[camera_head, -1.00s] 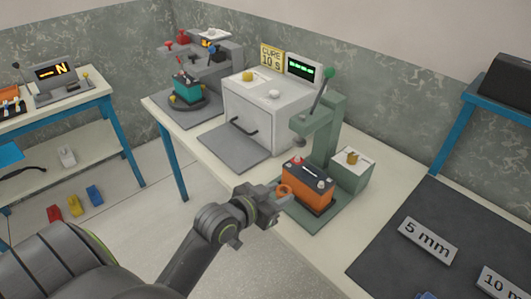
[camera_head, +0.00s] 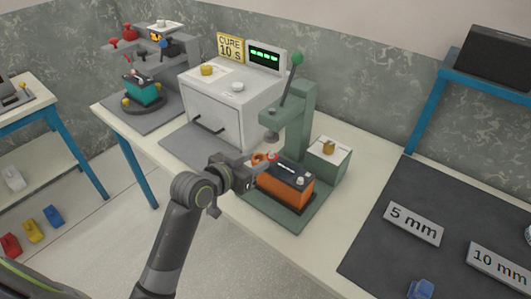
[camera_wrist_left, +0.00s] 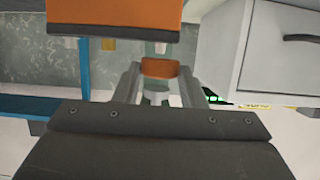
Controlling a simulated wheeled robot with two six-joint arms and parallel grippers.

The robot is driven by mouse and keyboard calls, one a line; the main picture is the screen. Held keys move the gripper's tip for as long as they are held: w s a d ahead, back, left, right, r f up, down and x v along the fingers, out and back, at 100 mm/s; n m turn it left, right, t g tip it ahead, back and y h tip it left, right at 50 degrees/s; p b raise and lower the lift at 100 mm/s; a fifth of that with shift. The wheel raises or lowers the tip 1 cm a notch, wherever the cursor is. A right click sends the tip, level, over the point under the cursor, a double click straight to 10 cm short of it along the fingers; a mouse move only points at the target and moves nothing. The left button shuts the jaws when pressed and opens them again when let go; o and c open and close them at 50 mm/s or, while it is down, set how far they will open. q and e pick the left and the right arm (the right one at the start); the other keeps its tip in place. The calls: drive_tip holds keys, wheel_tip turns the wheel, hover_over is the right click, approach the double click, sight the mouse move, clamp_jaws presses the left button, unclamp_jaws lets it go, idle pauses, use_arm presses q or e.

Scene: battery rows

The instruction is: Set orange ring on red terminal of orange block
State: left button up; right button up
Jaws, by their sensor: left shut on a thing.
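My left gripper (camera_head: 255,164) is shut on the orange ring (camera_head: 258,158) at the left end of the orange block. The orange block (camera_head: 284,188), with its dark top, sits on the green press base. The red terminal (camera_head: 273,157) shows just right of the ring, at the block's left end; the ring looks beside it, not around it. In the left wrist view the ring (camera_wrist_left: 160,68) is between the two fingers, and the orange block (camera_wrist_left: 115,11) fills the top edge. The red terminal cannot be made out there. My right gripper is in neither view.
The green press (camera_head: 299,120) with its raised lever stands behind the block, its head above the ring area. A green box (camera_head: 327,163) with a brass piece is on its right. The white oven (camera_head: 228,112) stands behind left. A dark mat (camera_head: 375,250) lies right.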

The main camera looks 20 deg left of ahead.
sight(263, 156)
use_arm(q)
drive_tip(key=x, duration=0.3)
drive_tip(key=r+x, duration=0.1)
drive_tip(key=x, duration=0.1)
drive_tip(key=shift+w+d+f+p, duration=0.1)
drive_tip(key=shift+w+d+p, duration=0.05)
drive_tip(key=shift+w+p, duration=0.2)
drive_tip(key=shift+s+f, duration=0.1)
drive_tip(key=shift+f, duration=0.15)
drive_tip(key=shift+f, duration=0.15)
drive_tip(key=o, duration=0.9)
drive_tip(key=shift+o, duration=0.2)
drive_tip(key=v, duration=1.2)
